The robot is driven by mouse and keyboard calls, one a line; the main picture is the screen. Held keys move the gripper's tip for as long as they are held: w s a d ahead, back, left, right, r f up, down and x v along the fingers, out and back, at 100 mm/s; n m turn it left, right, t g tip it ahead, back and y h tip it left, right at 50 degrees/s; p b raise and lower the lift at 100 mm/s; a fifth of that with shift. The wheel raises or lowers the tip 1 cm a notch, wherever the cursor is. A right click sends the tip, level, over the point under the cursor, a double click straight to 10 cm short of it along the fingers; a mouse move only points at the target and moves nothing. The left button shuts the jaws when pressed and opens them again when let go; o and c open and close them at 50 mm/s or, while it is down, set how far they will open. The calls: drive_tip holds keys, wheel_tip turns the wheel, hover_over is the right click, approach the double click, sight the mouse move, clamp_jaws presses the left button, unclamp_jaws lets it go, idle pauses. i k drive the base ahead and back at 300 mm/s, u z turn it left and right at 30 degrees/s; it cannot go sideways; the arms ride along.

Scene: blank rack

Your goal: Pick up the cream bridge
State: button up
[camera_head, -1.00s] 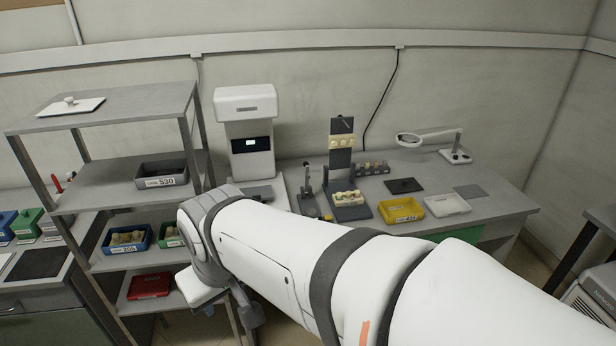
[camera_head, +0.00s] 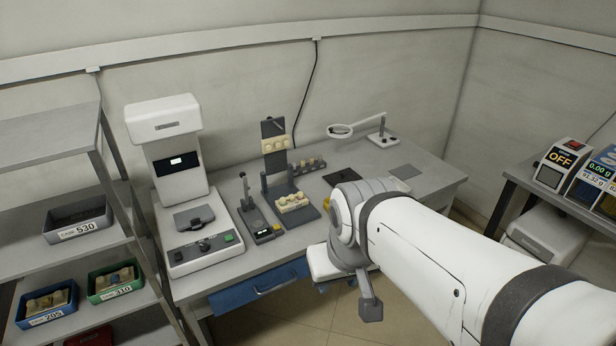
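A cream toothed piece (camera_head: 293,202) lies on the flat base of a dark stand (camera_head: 312,212) on the workbench. Another cream piece (camera_head: 276,144) is fixed to the stand's upright plate. Either may be the cream bridge; I cannot tell which at this size. My gripper (camera_head: 368,308) hangs at the end of my white arm, in front of the bench's front edge, to the right of and nearer than the stand. It is apart from both cream pieces. Its fingers are mostly hidden or unclear, so its opening cannot be told.
A white machine (camera_head: 180,160) and a small dark gauge (camera_head: 262,231) stand left of the stand. A magnifier lamp (camera_head: 340,131) stands at the back right. A shelf (camera_head: 75,140) with bins (camera_head: 78,225) is at the left. My arm hides the bench's front right.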

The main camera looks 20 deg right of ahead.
sight(291, 198)
drive_tip(key=z, duration=0.05)
drive_tip(key=i, duration=1)
drive_tip(key=z, duration=0.05)
